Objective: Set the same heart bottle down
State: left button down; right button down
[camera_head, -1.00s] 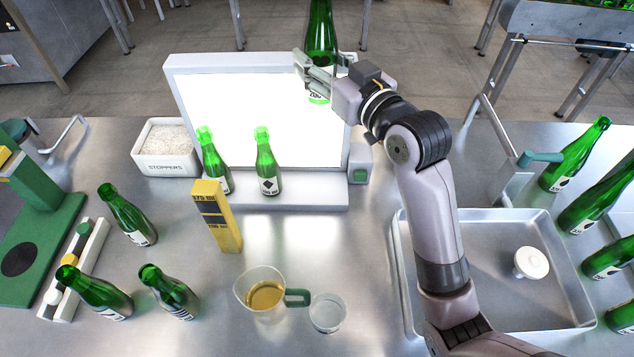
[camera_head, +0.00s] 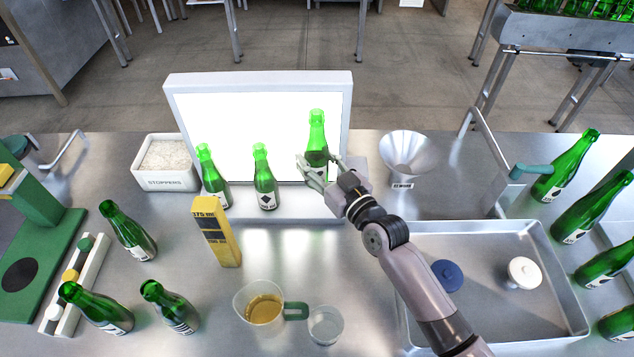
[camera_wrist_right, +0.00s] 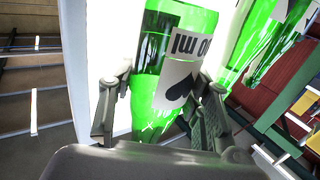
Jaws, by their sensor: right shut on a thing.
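My right gripper (camera_head: 318,172) is shut around the lower body of a green bottle (camera_head: 317,135), upright in front of the lit panel's right part. In the wrist view the held bottle (camera_wrist_right: 165,75) sits between both fingers. Its white label (camera_wrist_right: 183,80) carries a dark pointed symbol that looks like a spade or an upside-down heart; I cannot tell which. The fingers hide its base, so contact with the ledge (camera_head: 300,222) is unclear. Two green bottles, one at left (camera_head: 212,178) and one in the middle (camera_head: 264,180), stand on the ledge. My left gripper is out of view.
A yellow block (camera_head: 216,232) stands before the ledge. A stoppers bin (camera_head: 166,185) is left, a funnel (camera_head: 407,155) right. A jug (camera_head: 262,308), a cup (camera_head: 326,325), a metal tray (camera_head: 500,335) and several other bottles surround the open bench middle.

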notch_tip(320, 180, down, 8)
jog(key=shift+f, duration=0.1)
dwell(0.4)
jog(key=shift+f+b, duration=0.2)
jog(key=shift+b, duration=0.2)
jog(key=c, duration=0.9)
grip_release()
jog(key=shift+o, duration=0.2)
